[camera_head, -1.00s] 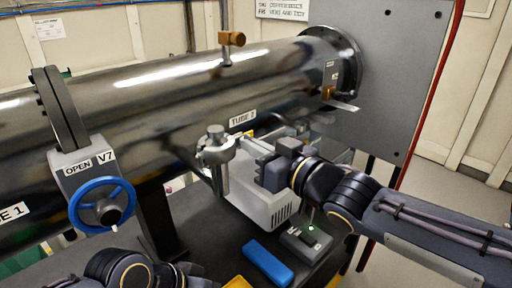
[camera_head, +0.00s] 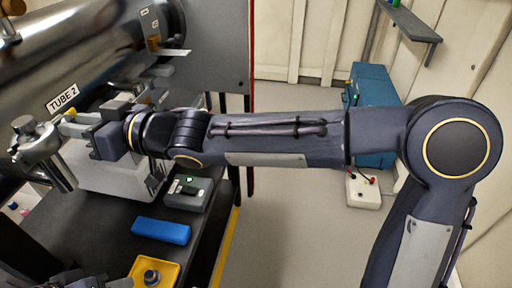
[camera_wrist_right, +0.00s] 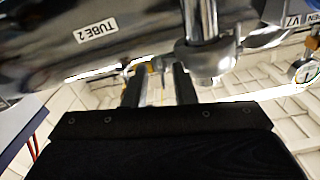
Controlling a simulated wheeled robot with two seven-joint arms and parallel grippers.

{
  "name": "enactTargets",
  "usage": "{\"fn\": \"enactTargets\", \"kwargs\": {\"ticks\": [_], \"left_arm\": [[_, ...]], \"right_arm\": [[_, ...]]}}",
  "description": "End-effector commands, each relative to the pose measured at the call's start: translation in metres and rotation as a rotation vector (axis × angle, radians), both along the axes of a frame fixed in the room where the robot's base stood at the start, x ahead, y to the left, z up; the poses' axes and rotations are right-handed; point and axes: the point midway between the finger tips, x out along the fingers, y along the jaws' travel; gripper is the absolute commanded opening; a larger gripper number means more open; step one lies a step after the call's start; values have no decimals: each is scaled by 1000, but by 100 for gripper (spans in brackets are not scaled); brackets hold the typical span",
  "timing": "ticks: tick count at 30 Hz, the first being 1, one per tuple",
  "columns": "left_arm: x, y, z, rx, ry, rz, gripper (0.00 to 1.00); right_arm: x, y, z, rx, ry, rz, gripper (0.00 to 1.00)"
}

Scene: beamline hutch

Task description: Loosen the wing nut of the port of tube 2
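Tube 2 (camera_head: 80,55), a shiny steel pipe labelled TUBE 2 (camera_head: 62,98), runs across the upper left in the head view. Its port (camera_head: 38,145) is a silver clamped fitting under the tube, and it also shows in the wrist view (camera_wrist_right: 205,62). I cannot clearly make out the wing nut. My right gripper (camera_head: 72,122) reaches in from the right, close beside the port. In the wrist view its two fingers (camera_wrist_right: 160,88) stand apart, with no held thing visible between them. A dark part of my left arm shows at the bottom left; its fingers are not clear.
A pale grey box (camera_head: 115,175) stands below my right gripper.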

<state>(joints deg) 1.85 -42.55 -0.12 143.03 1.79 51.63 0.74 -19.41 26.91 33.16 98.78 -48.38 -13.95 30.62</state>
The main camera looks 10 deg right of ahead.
Motion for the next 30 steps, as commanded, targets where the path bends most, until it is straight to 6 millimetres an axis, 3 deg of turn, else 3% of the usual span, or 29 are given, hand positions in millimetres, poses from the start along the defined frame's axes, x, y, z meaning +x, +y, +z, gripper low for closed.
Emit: {"fn": "enactTargets", "kwargs": {"ticks": [15, 28, 30], "left_arm": [[0, 0, 26, 0, 0, 0, 36], [0, 0, 29, 0, 0, 0, 36], [0, 0, 29, 0, 0, 0, 36]], "right_arm": [[-2, 1, 4, 301, 717, 3, 25], [-2, 1, 2, 517, 1238, 1, 25], [-6, -16, 2, 521, 1235, -3, 25]]}}
